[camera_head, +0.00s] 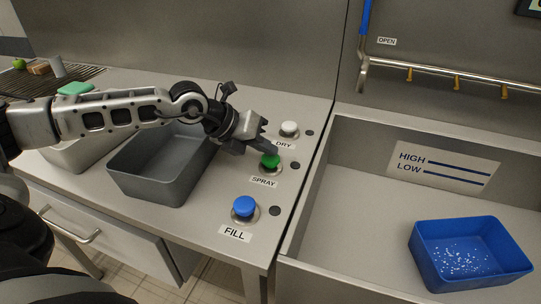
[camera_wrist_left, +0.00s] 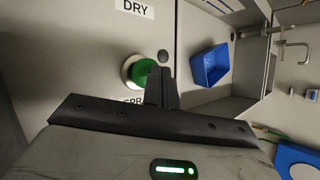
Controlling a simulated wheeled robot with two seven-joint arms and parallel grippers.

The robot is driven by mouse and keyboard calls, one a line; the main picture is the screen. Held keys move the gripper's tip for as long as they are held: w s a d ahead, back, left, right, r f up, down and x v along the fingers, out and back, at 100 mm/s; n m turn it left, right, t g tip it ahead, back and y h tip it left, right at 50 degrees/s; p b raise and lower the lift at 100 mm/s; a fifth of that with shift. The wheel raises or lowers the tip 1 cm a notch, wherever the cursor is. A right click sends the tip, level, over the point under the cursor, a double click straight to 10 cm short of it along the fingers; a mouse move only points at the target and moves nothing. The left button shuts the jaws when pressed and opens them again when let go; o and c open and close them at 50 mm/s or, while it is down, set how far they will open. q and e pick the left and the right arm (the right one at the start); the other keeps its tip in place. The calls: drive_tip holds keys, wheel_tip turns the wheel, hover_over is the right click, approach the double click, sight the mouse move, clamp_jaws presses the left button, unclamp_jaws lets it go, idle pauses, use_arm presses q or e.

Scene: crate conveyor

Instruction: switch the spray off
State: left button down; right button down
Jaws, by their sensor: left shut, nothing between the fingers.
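The green SPRAY button (camera_head: 270,161) sits on the counter between the white DRY button (camera_head: 289,129) and the blue FILL button (camera_head: 244,207). My left gripper (camera_head: 271,150) is shut and empty, its fingertips at the far side of the green button. I cannot tell whether they touch it. In the left wrist view the green button (camera_wrist_left: 140,72) shows just left of the closed fingers (camera_wrist_left: 162,75), which hide its right edge. The spray pipe (camera_head: 455,78) with yellow nozzles runs above the basin; no falling water shows. My right gripper is not in view.
A blue crate (camera_head: 421,255) with white specks inside stands in the basin (camera_head: 345,215) at right. A grey crate (camera_head: 150,187) stands on the counter left of the buttons, under my left arm. Small dark round spots (camera_head: 275,210) sit beside the buttons.

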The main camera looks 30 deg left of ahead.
sight(266, 159)
use_arm(q)
wheel_tip(266, 159, up, 6)
drive_tip(key=p, duration=0.3)
drive_tip(key=shift+f, duration=0.15)
idle(0.3)
